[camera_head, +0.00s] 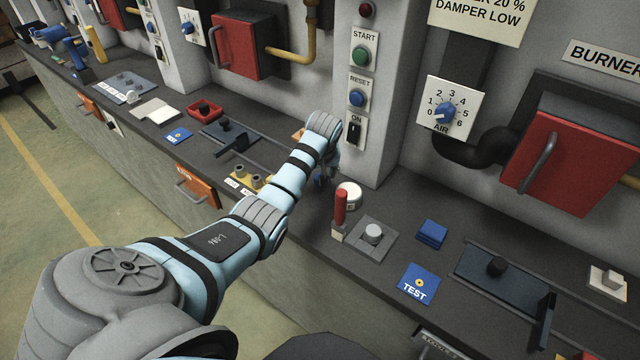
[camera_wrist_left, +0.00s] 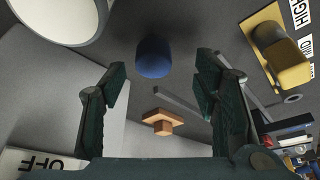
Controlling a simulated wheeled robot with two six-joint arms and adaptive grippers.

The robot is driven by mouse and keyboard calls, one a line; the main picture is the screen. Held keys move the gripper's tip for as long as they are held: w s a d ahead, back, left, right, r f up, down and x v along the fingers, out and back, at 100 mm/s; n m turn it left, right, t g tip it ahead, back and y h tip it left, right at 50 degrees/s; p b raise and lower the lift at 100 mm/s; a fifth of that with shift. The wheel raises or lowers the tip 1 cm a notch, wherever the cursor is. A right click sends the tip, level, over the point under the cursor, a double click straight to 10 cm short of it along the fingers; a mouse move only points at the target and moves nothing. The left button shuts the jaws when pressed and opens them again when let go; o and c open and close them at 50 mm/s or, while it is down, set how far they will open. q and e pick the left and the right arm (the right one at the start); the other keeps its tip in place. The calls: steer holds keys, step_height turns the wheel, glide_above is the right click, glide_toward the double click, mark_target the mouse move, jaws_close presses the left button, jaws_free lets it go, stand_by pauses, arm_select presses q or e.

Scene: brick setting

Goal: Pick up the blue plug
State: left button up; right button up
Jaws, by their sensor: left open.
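The blue plug (camera_wrist_left: 153,58) stands on the dark counter, seen in the left wrist view just beyond my fingertips and roughly between them. My left gripper (camera_wrist_left: 161,80) is open and empty, with one finger on each side of the view. It does not touch the plug as far as I can see. In the head view a small blue bit (camera_head: 318,182) shows beside my left wrist, likely the plug, mostly hidden by my arm. My right gripper is not in view.
An orange knob-like piece (camera_wrist_left: 163,122) stands behind the plug, close to the wall. A white round piece (camera_head: 348,195) and a red upright handle (camera_head: 340,207) stand close right of my wrist.

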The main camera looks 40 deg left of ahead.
arm_select(q)
steer(key=x, duration=0.1)
steer(key=b+x, duration=0.1)
steer(key=x, duration=0.2)
steer(key=shift+w+d+f, duration=0.2)
steer(key=shift+w+d, duration=0.05)
steer(key=shift+w, duration=0.1)
steer(key=shift+s+r, duration=0.1)
steer(key=shift+r, duration=0.1)
steer(key=c, duration=1.3)
steer(key=shift+o, duration=0.2)
